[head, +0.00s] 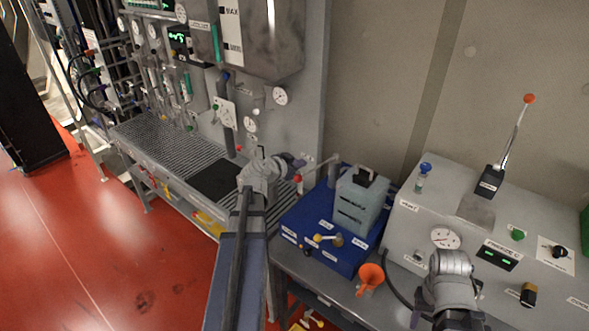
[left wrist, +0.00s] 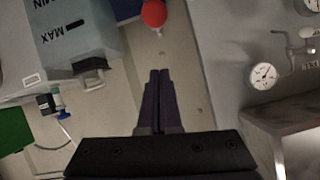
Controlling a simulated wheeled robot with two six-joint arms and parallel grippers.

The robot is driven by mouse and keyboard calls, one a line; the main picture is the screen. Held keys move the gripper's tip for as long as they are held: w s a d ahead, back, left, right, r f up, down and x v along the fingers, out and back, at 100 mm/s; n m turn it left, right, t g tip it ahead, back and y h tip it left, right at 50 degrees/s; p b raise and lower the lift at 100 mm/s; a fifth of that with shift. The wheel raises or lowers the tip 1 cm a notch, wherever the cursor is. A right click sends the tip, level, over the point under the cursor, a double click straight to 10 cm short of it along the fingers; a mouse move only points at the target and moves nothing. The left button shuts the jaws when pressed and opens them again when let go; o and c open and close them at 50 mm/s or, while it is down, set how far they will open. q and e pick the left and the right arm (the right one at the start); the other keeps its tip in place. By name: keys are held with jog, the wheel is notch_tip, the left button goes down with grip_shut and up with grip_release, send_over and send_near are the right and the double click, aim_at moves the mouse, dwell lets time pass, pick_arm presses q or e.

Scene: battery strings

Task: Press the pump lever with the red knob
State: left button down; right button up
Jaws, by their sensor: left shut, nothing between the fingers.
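A lever with a red knob (head: 297,178) reaches out to the left from the blue pump unit (head: 293,218). The knob also shows at the top of the left wrist view (left wrist: 154,13). My left gripper (head: 297,161) is shut and empty, close to this knob in the head view. In the left wrist view its closed fingers (left wrist: 160,76) point toward the knob, with a visible gap between. A second, upright lever (head: 515,133) with an orange-red knob stands on the grey unit at the right. My right arm shows at the lower right; its fingers are not visible.
A translucent reservoir (head: 358,207) marked MIN and MAX in the left wrist view (left wrist: 75,35) stands on the blue unit. A slatted bench (head: 160,140) and gauge panel are left. Red floor is clear at lower left.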

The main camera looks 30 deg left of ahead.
pick_arm(q)
jog(key=b, duration=0.2)
send_over(304, 176)
jog(key=w, duration=0.1)
notch_tip(304, 176, down, 3)
jog(key=shift+s+f+b, duration=0.3)
jog(key=shift+f+b, duration=0.5)
jog(key=shift+b, duration=0.1)
jog(key=shift+s+f+b, duration=0.3)
jog(key=shift+f+b, duration=0.5)
jog(key=shift+b, duration=0.05)
jog(key=f+t+b, duration=0.1)
jog(key=f+b, duration=0.3)
jog(key=b, duration=0.2)
jog(key=f+t+b, duration=0.1)
jog(key=f+b, duration=0.4)
jog(key=b, duration=0.1)
jog(key=f+b, duration=0.4)
jog(key=b, duration=0.2)
jog(key=shift+s+f+t+b, duration=0.25)
jog(key=shift+f+t+b, duration=0.1)
jog(key=shift+t+b, duration=0.05)
jog(key=shift+s+d+f+b, duration=0.1)
jog(key=shift+d+f+b, duration=0.1)
jog(key=shift+b, duration=0.15)
